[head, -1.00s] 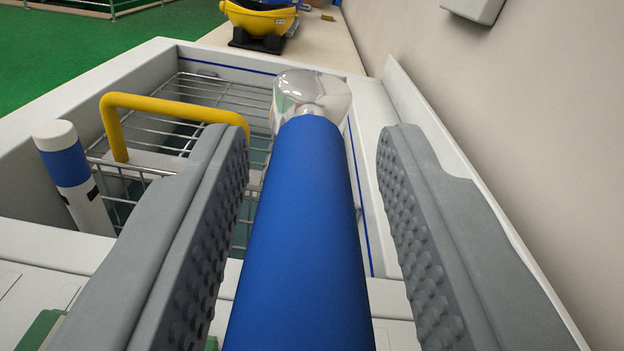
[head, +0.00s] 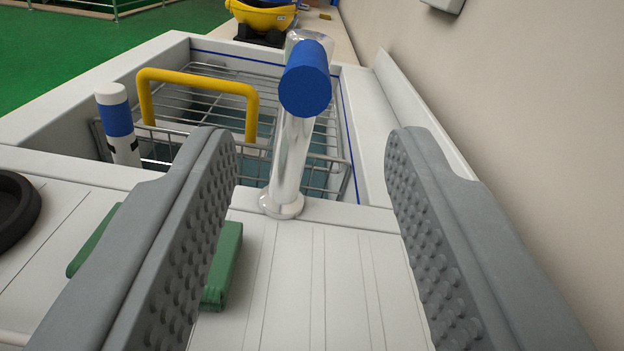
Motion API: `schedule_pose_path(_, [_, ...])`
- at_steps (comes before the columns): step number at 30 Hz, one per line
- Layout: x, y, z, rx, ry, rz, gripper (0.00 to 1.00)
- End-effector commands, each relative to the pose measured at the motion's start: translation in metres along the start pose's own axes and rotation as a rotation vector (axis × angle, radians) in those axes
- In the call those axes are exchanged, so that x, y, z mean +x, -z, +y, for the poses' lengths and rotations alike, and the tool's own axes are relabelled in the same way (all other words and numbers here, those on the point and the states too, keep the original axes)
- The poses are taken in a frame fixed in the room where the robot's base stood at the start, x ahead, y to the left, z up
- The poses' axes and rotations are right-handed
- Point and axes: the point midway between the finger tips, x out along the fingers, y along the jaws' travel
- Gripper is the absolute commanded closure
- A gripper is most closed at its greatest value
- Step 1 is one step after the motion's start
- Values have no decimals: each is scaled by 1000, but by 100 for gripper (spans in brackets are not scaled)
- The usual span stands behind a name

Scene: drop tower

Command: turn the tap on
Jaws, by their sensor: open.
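The tap stands at the near edge of the sink basin, with a chrome post (head: 290,155) on a round foot. Its blue lever handle (head: 305,82) points toward me, its round end facing the camera. My gripper (head: 312,145) is open, one grey studded finger on each side of the picture. The tap shows between and beyond the fingers, and nothing touches the handle. Nothing is between the jaws. The spout is hidden behind the post and handle, and I cannot see any water flowing.
A wire basket (head: 215,100) with a yellow handle (head: 197,75) sits in the basin. A white and blue cylinder (head: 117,120) stands at its left. A green object (head: 224,265) lies partly behind my left finger. A wall (head: 540,100) rises at right.

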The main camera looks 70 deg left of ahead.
Motion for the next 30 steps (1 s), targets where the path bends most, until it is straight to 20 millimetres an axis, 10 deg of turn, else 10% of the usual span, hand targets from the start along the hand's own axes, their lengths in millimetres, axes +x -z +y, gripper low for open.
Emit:
schedule_pose_path(22, [-18, 2, 0, -3, -2, 1, 58])
schedule_pose_path(30, [14, 47, -1, -101, -107, 24, 58])
